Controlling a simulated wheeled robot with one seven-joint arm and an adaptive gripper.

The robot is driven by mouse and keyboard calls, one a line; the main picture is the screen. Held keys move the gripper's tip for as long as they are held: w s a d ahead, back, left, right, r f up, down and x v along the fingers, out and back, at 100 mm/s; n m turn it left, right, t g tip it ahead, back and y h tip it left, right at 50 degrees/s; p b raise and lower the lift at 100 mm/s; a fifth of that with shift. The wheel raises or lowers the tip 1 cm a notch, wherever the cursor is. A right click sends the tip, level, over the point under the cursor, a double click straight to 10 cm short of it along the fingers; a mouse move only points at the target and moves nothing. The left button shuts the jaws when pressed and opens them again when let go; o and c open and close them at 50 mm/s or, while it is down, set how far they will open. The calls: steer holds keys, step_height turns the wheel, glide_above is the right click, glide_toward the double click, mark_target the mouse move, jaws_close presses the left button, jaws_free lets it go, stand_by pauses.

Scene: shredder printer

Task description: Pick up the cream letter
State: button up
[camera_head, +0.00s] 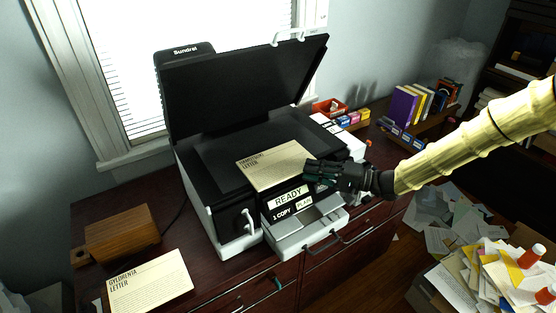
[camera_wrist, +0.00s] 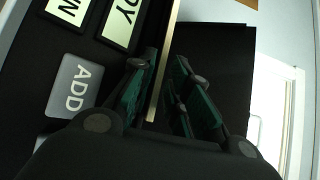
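A cream letter (camera_head: 275,165) with printed text lies on the printer's glass (camera_head: 215,150) under the raised lid. Another cream letter (camera_head: 150,284) lies on the cabinet top at lower left. My gripper (camera_head: 309,172) is at the right edge of the letter on the printer. In the wrist view my gripper (camera_wrist: 168,75) is open, with a gap between its dark green finger pads. A thin cream strip (camera_wrist: 163,72), apparently that letter's edge, shows between the fingers. I cannot tell whether either finger touches it.
The printer's raised lid (camera_head: 245,85) stands behind the letter. The READY panel (camera_head: 289,196) and front tray (camera_head: 305,222) are below my gripper. A wooden box (camera_head: 120,236) sits left. Books (camera_head: 405,107) and small boxes stand right; papers (camera_head: 450,222) litter the lower right.

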steer(key=shift+a, duration=0.2)
jaws_close()
steer(key=shift+w, duration=0.1)
steer(key=shift+r+b, duration=0.55)
steer(key=shift+r, duration=0.05)
step_height(320, 180, up, 2)
steer(key=shift+r+b, duration=0.1)
steer(key=shift+b, duration=0.65)
steer(key=s+r+b, duration=0.1)
steer(key=s+b, duration=0.4)
steer(key=s, duration=1.1)
steer(key=shift+d+r, duration=0.3)
